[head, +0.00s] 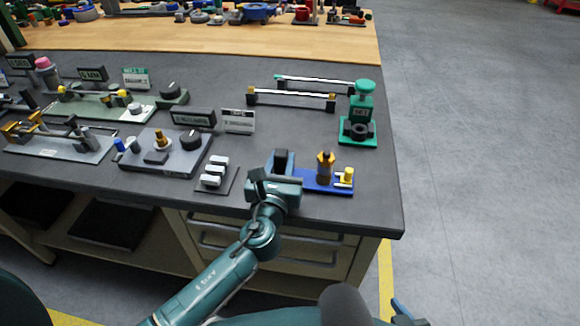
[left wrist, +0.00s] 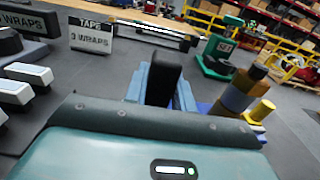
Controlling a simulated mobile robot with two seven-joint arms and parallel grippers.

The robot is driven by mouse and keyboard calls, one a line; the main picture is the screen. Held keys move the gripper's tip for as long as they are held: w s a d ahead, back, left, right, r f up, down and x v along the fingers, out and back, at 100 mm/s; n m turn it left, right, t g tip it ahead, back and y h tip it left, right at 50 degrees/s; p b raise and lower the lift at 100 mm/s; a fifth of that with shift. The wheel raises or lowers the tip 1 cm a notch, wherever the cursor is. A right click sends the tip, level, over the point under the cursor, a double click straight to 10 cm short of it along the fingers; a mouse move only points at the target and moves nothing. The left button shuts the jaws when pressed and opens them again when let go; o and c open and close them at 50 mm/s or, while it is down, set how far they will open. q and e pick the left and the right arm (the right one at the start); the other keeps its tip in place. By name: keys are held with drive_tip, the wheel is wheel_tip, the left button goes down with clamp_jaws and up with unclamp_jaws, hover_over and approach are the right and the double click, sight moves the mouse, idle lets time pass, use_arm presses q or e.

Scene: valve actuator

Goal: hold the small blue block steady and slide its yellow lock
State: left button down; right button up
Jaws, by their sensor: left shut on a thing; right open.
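The small blue block (head: 318,182) lies at the front right of the dark bench, with a brass and dark cylinder standing on it. Its yellow lock (head: 346,177) is at the right end; it also shows in the left wrist view (left wrist: 260,110). My left gripper (head: 283,165) is at the block's left end, its fingers shut around a black upright part (left wrist: 165,78) there. How that part joins the block is hidden by the gripper. My right gripper (head: 402,309) shows only in part at the bottom edge of the head view, open, well away from the block.
A green stand (head: 358,128) is behind the block. A small plate with white bars (head: 215,175) is left of my left gripper. A grey plate with a knob (head: 170,155) is further left. The bench's right edge is close to the block; open floor lies beyond.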

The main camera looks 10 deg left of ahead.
use_arm(q)
wheel_tip(320, 180, up, 8)
drive_tip(key=shift+r, duration=0.25)
drive_tip(key=shift+f, duration=3.95)
drive_tip(key=shift+f, duration=0.55)
drive_tip(key=shift+f, duration=0.1)
drive_tip(key=shift+r, duration=0.4)
drive_tip(key=c, duration=1.1)
unclamp_jaws()
drive_tip(key=shift+f, duration=0.1)
